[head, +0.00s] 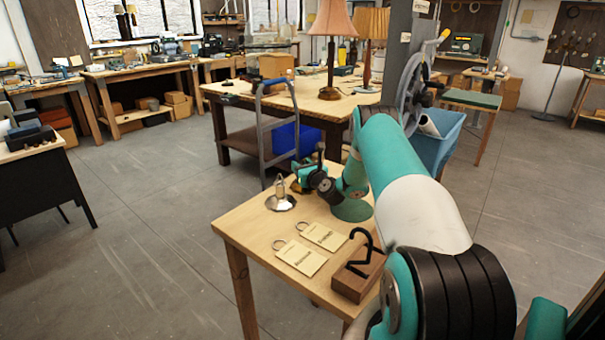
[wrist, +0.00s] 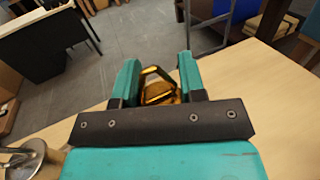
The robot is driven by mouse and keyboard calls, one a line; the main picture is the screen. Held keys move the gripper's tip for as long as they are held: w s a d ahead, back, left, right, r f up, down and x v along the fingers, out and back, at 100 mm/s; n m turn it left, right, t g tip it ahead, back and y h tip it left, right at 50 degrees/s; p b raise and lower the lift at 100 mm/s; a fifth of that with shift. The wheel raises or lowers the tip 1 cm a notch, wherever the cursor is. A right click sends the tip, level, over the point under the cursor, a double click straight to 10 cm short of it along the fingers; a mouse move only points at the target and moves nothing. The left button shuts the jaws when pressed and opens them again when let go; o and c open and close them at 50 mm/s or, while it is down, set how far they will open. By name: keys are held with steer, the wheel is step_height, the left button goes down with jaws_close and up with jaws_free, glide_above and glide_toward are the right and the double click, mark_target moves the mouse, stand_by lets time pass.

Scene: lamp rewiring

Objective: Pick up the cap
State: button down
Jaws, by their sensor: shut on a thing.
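A brass-coloured piece (wrist: 160,94), which I take for the cap, sits between the two teal fingers of my gripper (wrist: 158,72) in the wrist view. Its lower part is hidden behind the dark gripper bar. My gripper (head: 301,180) is shut on it, over the back left edge of the small wooden table (head: 245,226) in the head view. There the cap is too small to make out clearly. I cannot tell whether it touches the tabletop.
A silver conical piece with an upright stem (head: 281,200) stands left of my gripper. A hand truck (head: 264,125) stands just behind the table.

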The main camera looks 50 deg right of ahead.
step_height(320, 180, up, 20)
steer(key=b, duration=0.1)
